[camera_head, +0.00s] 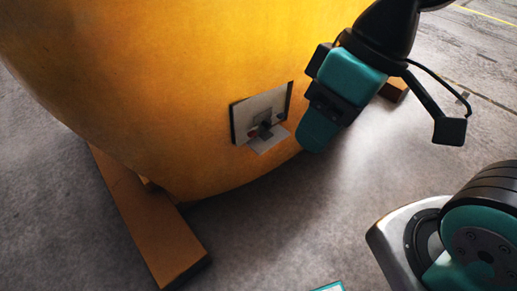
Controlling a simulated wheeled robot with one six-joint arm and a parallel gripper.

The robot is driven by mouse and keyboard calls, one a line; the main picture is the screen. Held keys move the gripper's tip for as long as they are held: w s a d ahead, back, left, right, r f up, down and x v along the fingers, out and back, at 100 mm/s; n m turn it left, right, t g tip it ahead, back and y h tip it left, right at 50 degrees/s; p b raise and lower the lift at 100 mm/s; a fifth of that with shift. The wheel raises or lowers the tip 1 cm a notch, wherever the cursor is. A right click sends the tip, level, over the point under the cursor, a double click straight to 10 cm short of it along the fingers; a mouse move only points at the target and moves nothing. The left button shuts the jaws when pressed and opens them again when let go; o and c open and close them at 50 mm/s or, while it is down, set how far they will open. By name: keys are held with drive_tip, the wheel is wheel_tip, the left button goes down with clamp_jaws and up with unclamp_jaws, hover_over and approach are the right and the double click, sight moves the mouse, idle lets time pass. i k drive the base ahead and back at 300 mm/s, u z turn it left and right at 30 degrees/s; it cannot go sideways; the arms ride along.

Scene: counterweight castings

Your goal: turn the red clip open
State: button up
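A recessed pale plate (258,107) is set in the curved yellow side of a large casting (180,90). A dark knob-like part (265,130) sits on the plate, with a light flap or ledge (270,140) sticking out below it.
The casting rests on wooden beams, one (150,220) at lower left and one (396,89) partly hidden behind my arm. Grey concrete floor (290,230) is open below and right of the casting. A teal-edged object (330,287) shows at the bottom edge.

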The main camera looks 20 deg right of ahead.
sight(251, 132)
drive_tip(key=z, duration=1)
drive_tip(key=i, duration=0.45)
drive_tip(key=u, duration=0.5)
